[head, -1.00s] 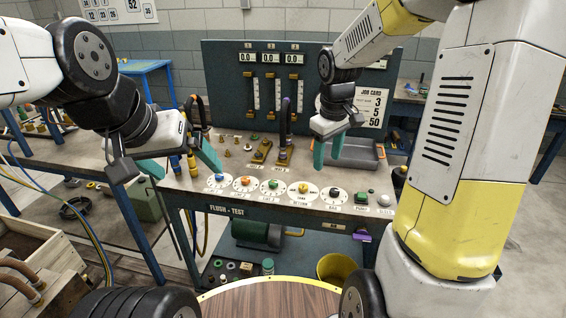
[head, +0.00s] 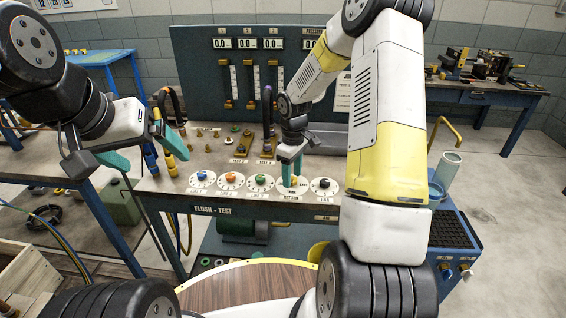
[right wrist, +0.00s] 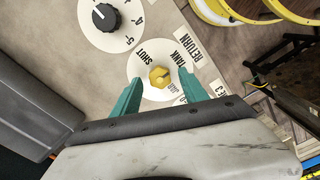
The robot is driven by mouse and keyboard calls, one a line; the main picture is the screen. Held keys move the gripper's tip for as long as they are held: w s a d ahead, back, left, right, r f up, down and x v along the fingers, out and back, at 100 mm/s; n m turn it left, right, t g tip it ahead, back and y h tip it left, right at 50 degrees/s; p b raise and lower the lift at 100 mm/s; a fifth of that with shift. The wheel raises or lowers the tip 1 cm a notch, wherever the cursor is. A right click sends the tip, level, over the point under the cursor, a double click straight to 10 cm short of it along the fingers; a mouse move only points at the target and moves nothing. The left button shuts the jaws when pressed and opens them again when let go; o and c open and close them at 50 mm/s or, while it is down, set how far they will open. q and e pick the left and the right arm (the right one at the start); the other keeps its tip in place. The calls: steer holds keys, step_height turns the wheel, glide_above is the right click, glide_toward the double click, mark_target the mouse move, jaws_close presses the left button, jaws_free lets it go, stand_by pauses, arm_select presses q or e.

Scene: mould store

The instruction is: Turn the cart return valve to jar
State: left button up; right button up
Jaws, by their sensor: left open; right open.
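The return valve is a yellow knob (head: 295,181) on a white dial at the front of the bench. In the right wrist view the yellow knob (right wrist: 160,77) sits amid the words SHUT, TANK and JAR, with RETURN on a label beside the dial. I cannot tell which word it points to. My right gripper (head: 291,176) is over this dial. In the right wrist view its teal fingers (right wrist: 161,85) are open, one on each side of the knob, with gaps showing. My left gripper (head: 158,163) is open and empty at the bench's left end.
Blue (head: 202,176), orange (head: 231,177) and green (head: 262,180) knobs stand in a row left of the yellow one. A black knob (head: 324,183) is close on its right. A gauge panel (head: 200,60) rises behind. Upright fittings stand behind the dials.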

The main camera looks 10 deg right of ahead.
steer(key=shift+f, duration=0.25)
steer(key=shift+c, duration=0.3)
jaws_close()
